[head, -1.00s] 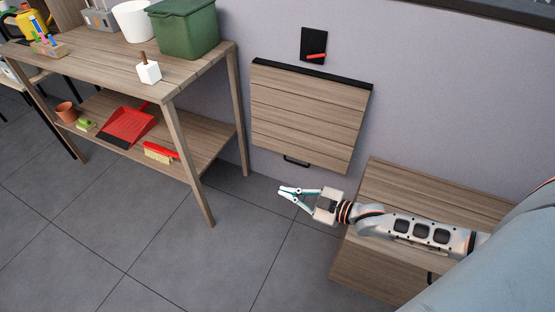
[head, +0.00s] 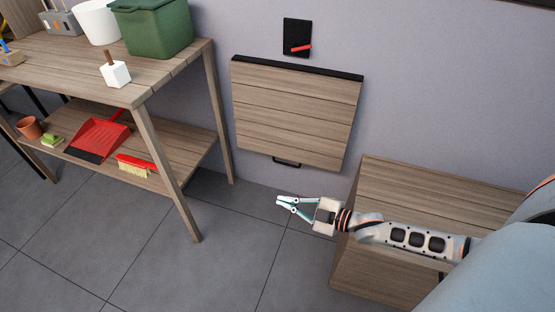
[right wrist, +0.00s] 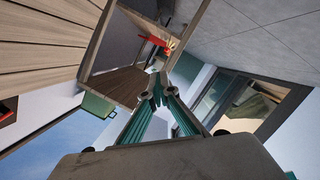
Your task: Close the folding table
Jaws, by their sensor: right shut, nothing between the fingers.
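The folding table's wooden leaf (head: 290,115) hangs down flat against the wall under a black hinge strip (head: 297,67). A black handle (head: 286,162) is at its lower edge. Above it, a black wall plate (head: 297,37) carries a red lever (head: 301,48). My right gripper (head: 281,201) is shut and empty, below the leaf's handle and apart from it. In the right wrist view its teal fingers (right wrist: 156,92) meet, and wooden planks, apparently the leaf (right wrist: 45,40), fill the upper left. My left gripper is out of view.
A wooden shelf table (head: 75,68) stands at left, with a green bin (head: 152,28) on top and a red dustpan (head: 98,140) and brush (head: 136,165) below. A wooden box (head: 430,180) stands at right under my right arm. The tiled floor between is clear.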

